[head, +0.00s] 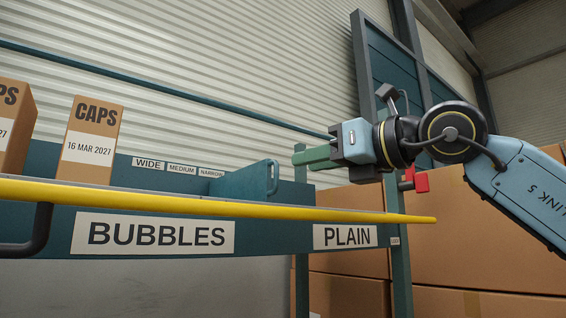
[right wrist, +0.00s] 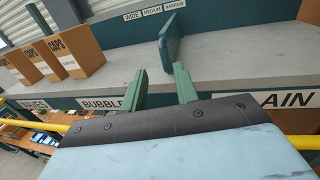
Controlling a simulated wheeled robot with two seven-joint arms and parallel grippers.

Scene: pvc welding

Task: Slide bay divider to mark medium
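The bay divider (head: 243,183) is an upright teal panel with a handle at its front end, standing on the shelf. It also shows in the right wrist view (right wrist: 170,42), ahead of my fingers. The back-edge labels read WIDE (head: 149,164), MEDIUM (head: 182,168) and NARROW (head: 212,173). The divider's back end is near the NARROW label, to the right of MEDIUM. My right gripper (head: 312,157) is right of the divider in the head view. In the right wrist view its green fingers (right wrist: 160,67) are apart and empty, not touching the divider. My left gripper is out of view.
CAPS boxes (head: 91,142) stand on the shelf left of the divider. A yellow rail (head: 215,203) runs along the shelf front, above the BUBBLES (head: 153,234) and PLAIN (head: 345,236) labels. The shelf right of the divider (right wrist: 235,55) is clear. Large cartons (head: 450,235) stand behind.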

